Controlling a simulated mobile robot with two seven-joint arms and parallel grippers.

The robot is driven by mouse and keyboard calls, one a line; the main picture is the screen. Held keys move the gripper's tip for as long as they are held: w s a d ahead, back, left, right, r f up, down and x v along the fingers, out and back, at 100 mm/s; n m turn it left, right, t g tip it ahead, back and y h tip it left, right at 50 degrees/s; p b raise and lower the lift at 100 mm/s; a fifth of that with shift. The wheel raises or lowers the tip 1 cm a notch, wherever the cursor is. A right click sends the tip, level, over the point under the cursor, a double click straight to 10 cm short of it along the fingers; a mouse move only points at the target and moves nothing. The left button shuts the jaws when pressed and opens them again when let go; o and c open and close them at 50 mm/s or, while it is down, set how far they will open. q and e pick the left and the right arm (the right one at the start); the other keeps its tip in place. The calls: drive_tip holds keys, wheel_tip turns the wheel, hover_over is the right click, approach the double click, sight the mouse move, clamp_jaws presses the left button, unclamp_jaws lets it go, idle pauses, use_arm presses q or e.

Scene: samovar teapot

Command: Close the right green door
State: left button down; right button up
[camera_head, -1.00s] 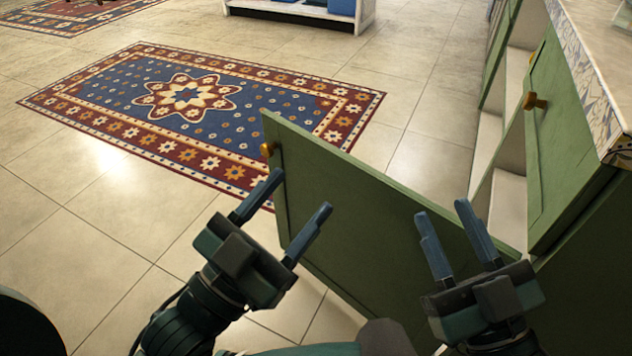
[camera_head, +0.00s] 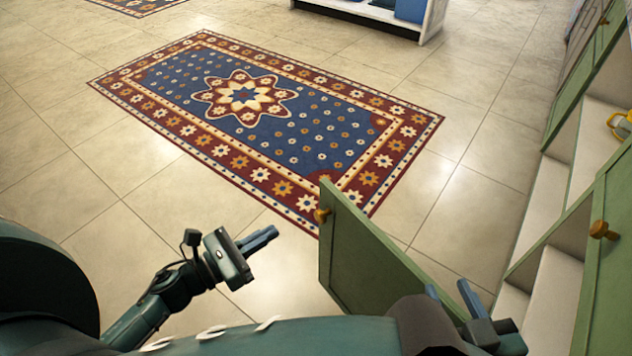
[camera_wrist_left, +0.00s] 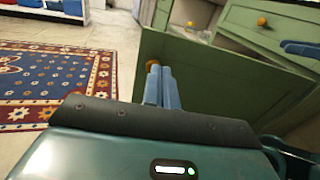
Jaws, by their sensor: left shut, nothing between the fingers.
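A green door (camera_head: 372,262) stands swung out from the cabinet at the right, its free edge towards the rug. Its orange-brown knob (camera_head: 322,215) is near that free edge. The door also shows in the left wrist view (camera_wrist_left: 215,72). My left gripper (camera_head: 274,236) is shut and empty, to the left of the door and apart from it. In the left wrist view its fingertips (camera_wrist_left: 160,70) overlap the knob in the picture. My right gripper (camera_head: 448,288) is open at the door's near end, partly hidden behind my arm; whether it touches the door is unclear.
The green cabinet has open pale shelves (camera_head: 550,285) and another green front (camera_head: 612,265) with a knob (camera_head: 603,230). A yellow-handled item (camera_head: 620,124) stands inside. A patterned rug (camera_head: 262,110) lies on the tiled floor, which is clear left of the door.

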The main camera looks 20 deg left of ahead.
sight(332, 196)
use_arm(q)
drive_tip(key=x, duration=1.4)
drive_tip(key=shift+f+b, duration=0.1)
drive_tip(key=shift+b, duration=0.3)
